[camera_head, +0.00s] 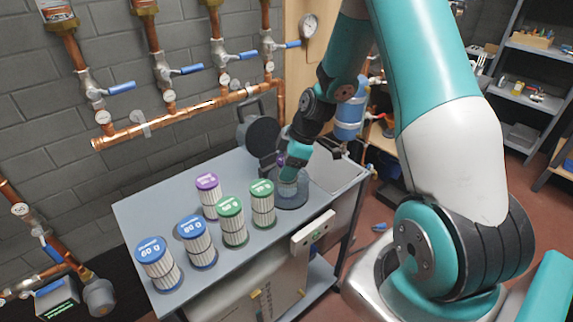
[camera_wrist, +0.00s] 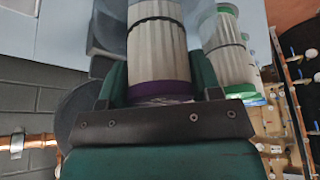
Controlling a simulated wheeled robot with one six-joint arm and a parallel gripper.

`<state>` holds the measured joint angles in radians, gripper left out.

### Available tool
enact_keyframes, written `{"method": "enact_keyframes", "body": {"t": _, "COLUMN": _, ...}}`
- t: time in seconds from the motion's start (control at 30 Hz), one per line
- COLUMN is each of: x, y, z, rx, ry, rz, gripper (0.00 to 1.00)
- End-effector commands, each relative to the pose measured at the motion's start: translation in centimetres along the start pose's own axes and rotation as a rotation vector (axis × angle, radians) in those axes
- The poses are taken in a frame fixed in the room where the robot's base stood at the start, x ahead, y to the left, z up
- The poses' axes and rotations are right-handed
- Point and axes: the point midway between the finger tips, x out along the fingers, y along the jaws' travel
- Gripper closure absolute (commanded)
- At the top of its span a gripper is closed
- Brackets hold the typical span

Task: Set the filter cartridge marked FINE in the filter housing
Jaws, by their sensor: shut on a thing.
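My gripper (camera_head: 290,170) is shut on a purple-capped white pleated cartridge (camera_head: 289,188). In the wrist view the cartridge (camera_wrist: 158,50) sits between the two fingers of my gripper (camera_wrist: 160,88), its purple cap towards the palm. The housing's round dark lid (camera_head: 262,136) stands open behind, to the left. The held cartridge's label is hidden, so I cannot read whether it says FINE.
On the grey bench (camera_head: 135,210) stand another purple-capped cartridge (camera_head: 209,196), two green-capped ones (camera_head: 233,222) (camera_head: 263,206) and two blue-capped ones (camera_head: 157,264) (camera_head: 197,243). Their markings are too small to read surely. Copper pipes (camera_head: 180,115) run along the wall behind.

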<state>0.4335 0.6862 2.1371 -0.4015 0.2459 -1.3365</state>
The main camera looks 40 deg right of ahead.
Motion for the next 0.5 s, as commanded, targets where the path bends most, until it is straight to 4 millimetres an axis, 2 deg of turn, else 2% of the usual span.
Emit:
{"method": "enact_keyframes", "body": {"t": 0.03, "x": 0.24, "y": 0.01, "z": 0.09, "rx": 0.0, "ry": 0.0, "rz": 0.0, "gripper": 0.69}}
{"method": "enact_keyframes", "body": {"t": 0.07, "x": 0.26, "y": 0.0, "z": 0.11, "rx": 0.0, "ry": 0.0, "rz": 0.0, "gripper": 0.4}}
{"method": "enact_keyframes", "body": {"t": 0.17, "x": 0.15, "y": 0.0, "z": 0.06, "rx": 0.0, "ry": 0.0, "rz": 0.0, "gripper": 0.17}}
{"method": "enact_keyframes", "body": {"t": 0.5, "x": -0.31, "y": 0.01, "z": -0.12, "rx": 0.0, "ry": 0.0, "rz": 0.0, "gripper": 0.16}}
